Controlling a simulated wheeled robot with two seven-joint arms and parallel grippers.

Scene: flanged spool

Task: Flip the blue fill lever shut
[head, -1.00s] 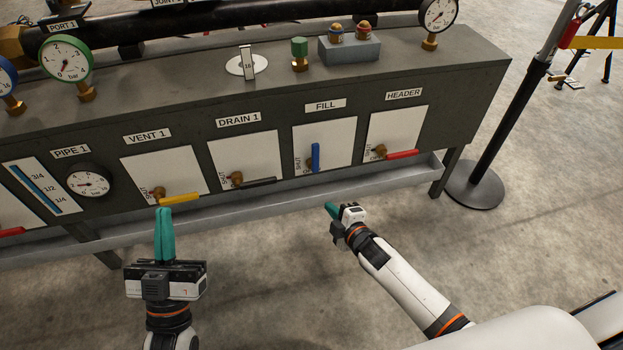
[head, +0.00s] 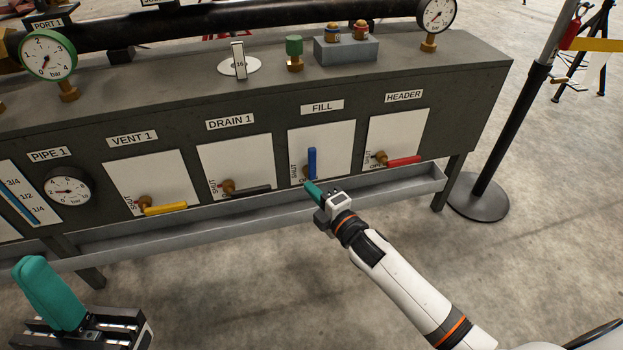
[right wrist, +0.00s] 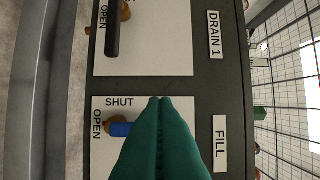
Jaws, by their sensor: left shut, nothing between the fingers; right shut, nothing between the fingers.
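The blue fill lever (head: 312,162) stands upright on its brass valve on the white panel under the FILL label (head: 322,107). In the right wrist view the blue lever (right wrist: 120,129) is partly hidden behind the green fingers, with SHUT and OPEN printed beside the valve. My right gripper (head: 309,187) is shut and empty, its tips just below the lever's lower end in the head view; I cannot tell whether they touch anything. Its closed fingers also show in the right wrist view (right wrist: 160,100). My left gripper (head: 38,268) is shut and empty at the lower left, away from the panel.
The black drain lever (head: 248,191), yellow vent lever (head: 165,209) and red header lever (head: 403,161) lie roughly sideways on neighbouring panels. A grey trough (head: 240,213) runs below them. A post (head: 503,140) stands at the right.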

